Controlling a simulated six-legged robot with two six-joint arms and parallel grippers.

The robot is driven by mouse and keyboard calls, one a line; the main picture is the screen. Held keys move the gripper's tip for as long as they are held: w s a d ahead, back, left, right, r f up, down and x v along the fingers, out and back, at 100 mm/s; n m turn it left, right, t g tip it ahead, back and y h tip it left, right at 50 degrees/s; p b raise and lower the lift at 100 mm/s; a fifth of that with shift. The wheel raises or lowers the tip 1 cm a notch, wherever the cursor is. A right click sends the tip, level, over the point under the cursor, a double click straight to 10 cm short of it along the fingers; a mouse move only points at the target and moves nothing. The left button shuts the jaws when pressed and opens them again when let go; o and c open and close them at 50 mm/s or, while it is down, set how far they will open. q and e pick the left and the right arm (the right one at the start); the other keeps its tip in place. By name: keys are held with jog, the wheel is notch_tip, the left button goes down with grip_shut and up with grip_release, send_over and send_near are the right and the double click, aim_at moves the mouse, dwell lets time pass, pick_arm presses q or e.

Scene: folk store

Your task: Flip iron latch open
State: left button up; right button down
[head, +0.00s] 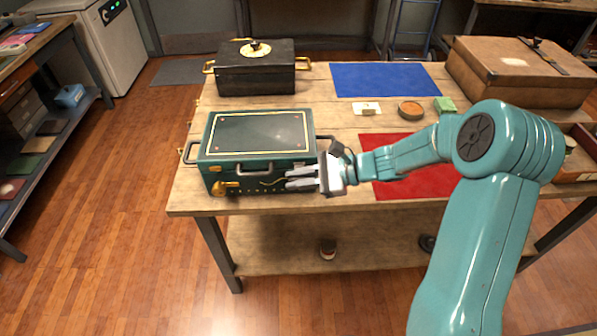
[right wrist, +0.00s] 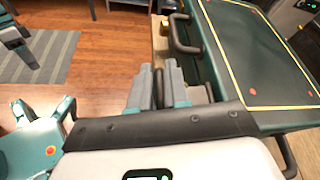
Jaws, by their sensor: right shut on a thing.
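A dark green chest (head: 215,150) with a yellow-lined lid stands near the table's front edge; its lid is down. A dark handle (head: 256,168) sits on its front, with a brass fitting (head: 226,187) low at the front left. My right gripper (head: 288,178) is at the right part of the chest's front, fingers pointing left along it. Its fingers also show in the right wrist view (right wrist: 160,88), close together beside the chest front. They are shut on a small dark part, apparently the iron latch, mostly hidden between them.
A black box with brass handles (head: 255,75) stands behind the chest. A blue mat (head: 385,78), a red mat (head: 420,186), a round brown dish (head: 410,109) and a green block (head: 445,104) lie on the table (head: 320,108). A brown case (head: 515,75) stands at back right.

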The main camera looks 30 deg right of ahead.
jog(key=shift+w+r+m+p, duration=0.15)
jog(key=shift+r+m+p, duration=0.15)
jog(key=shift+p, duration=0.35)
jog(key=shift+d+r+p, duration=0.1)
jog(key=shift+p, duration=0.4)
dwell(0.9)
dwell(0.4)
jog(key=c, duration=1.2)
grip_release()
jog(key=shift+w, duration=0.1)
jog(key=shift+g, duration=0.3)
jog(key=b+v, duration=0.1)
jog(key=v, duration=1.5)
jog(key=shift+d, duration=0.2)
